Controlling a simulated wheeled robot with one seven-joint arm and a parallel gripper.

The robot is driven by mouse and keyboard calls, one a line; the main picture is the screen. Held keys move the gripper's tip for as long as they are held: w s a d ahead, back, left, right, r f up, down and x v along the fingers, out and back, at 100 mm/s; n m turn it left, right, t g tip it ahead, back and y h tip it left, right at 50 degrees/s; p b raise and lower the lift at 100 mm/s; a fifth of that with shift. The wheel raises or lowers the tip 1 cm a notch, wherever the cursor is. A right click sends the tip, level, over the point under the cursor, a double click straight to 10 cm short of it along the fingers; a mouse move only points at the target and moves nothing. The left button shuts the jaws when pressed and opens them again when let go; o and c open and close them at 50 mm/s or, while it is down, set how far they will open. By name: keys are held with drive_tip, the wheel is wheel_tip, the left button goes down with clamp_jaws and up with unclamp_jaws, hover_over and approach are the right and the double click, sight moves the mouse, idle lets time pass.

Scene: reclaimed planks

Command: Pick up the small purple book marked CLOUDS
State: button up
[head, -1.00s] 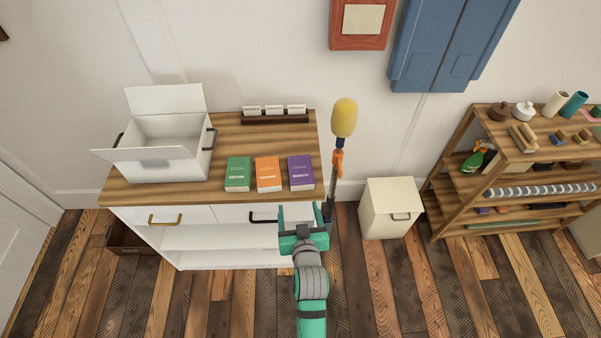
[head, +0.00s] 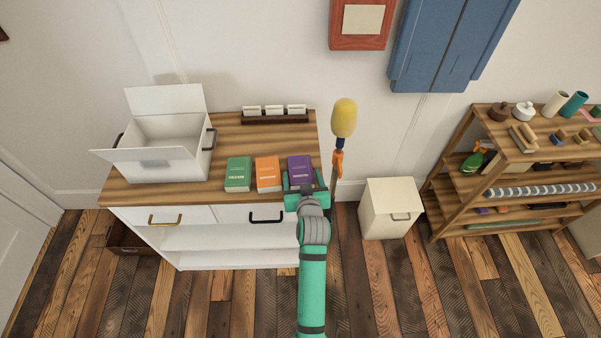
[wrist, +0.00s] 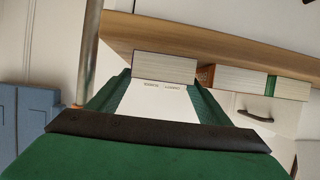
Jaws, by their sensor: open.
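The purple book (head: 299,165) lies flat near the right front corner of the wooden cabinet top, to the right of the orange book (head: 268,173). Its lettering is too small to read, and its front end is partly hidden by my gripper. My gripper (head: 305,186) is open at the book's near end, with one finger toward each side. In the wrist view, the purple book's pale page edge (wrist: 165,67) shows just beyond and between the fingertips (wrist: 160,84). I cannot tell whether the fingers touch it.
A green book (head: 238,173) lies left of the orange one. An open white box (head: 165,160) and a dark card holder (head: 275,119) stand on the cabinet top (head: 230,130). A yellow-headed pole (head: 343,118) stands close to the right of my gripper.

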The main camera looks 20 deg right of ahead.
sight(301, 173)
drive_tip(key=x, duration=0.4)
drive_tip(key=shift+w+f, duration=0.1)
drive_tip(key=c, duration=0.9)
drive_tip(key=shift+c, duration=0.2)
drive_tip(key=shift+r, duration=0.2)
